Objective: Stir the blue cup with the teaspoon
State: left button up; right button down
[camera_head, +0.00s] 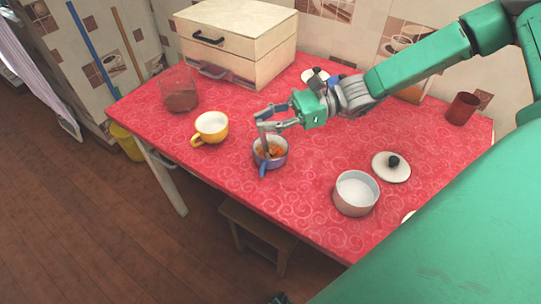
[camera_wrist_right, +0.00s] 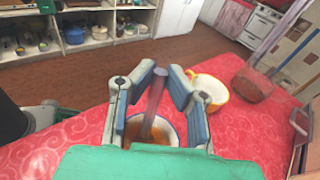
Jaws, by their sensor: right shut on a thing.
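The blue cup (camera_head: 271,152) stands upright on the red oilcloth near the table's front edge, its handle toward the front. It holds an orange-brown liquid, and its rim also shows in the right wrist view (camera_wrist_right: 174,131). My right gripper (camera_head: 265,120) is above the cup, its fingers shut on the teaspoon. The teaspoon (camera_head: 265,143) slants down into the cup, and its handle shows in the right wrist view (camera_wrist_right: 153,103). Its lower end is hidden in the liquid. My left gripper is not clearly in view.
A yellow cup (camera_head: 211,127) stands left of the blue cup, with a reddish glass container (camera_head: 180,92) behind it. A pot (camera_head: 355,193) and a lid (camera_head: 391,167) lie to the right. A drawer box (camera_head: 240,40) stands at the back. A dark red cup (camera_head: 462,108) is far right.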

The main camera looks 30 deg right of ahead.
jog(key=shift+r, duration=0.1)
jog(key=shift+r+p, duration=2.65)
jog(key=shift+r, duration=0.3)
jog(key=shift+r, duration=0.1)
notch_tip(320, 180, up, 5)
jog(key=p, duration=0.4)
